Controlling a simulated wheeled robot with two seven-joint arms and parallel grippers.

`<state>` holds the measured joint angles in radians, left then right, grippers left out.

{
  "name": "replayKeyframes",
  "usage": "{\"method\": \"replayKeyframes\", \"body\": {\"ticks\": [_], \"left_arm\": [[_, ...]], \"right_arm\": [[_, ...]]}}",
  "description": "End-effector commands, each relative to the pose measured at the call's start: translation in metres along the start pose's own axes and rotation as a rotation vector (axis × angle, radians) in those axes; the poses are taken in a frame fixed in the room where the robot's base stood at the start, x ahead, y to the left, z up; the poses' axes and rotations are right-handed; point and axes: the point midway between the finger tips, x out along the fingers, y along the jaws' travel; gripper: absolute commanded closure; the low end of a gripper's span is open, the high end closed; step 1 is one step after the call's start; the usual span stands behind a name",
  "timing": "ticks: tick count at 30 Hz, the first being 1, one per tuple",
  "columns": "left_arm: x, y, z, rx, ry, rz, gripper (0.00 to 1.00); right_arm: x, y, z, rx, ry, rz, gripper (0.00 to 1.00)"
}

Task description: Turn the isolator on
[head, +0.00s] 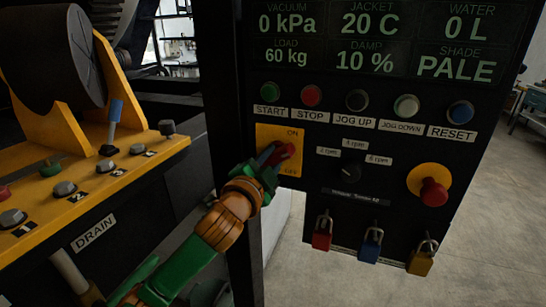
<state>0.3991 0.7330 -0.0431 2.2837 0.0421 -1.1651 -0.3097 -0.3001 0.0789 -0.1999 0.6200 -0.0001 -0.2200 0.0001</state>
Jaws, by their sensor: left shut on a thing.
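The isolator is a yellow plate (267,132) on the dark control panel, with ON marked at its top and OFF at its bottom. Its red handle (285,153) sits in the middle of the plate and slants, upper end to the right. My left gripper (274,160) reaches in from the lower left and is shut on the red handle. Its fingers hide part of the handle and the plate's lower left. I cannot tell exactly which mark the handle points to. My right gripper is not in view.
Above are START, STOP, JOG and RESET buttons (311,95) and a lit display (375,40). To the right are a speed knob (347,172) and red emergency stop (433,191). Several padlocks (322,234) hang below. A yellow valve bench (90,185) stands left.

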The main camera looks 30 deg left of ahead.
Motion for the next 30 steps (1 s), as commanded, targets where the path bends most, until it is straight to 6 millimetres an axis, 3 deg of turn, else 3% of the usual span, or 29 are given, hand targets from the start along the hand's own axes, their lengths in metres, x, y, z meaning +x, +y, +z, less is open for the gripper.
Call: {"method": "replayKeyframes", "body": {"ticks": [12,29,30], "left_arm": [[0.0002,0.0018,0.0010,-0.182,-0.004,0.004,1.00],[0.0003,0.0034,0.0015,-0.210,-0.005,0.008,1.00],[0.0003,0.0035,0.0016,-0.210,-0.005,0.008,0.67]], "right_arm": [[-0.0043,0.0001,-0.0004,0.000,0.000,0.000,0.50],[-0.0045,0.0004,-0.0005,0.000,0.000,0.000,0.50],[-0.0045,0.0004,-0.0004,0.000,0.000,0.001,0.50]]}}
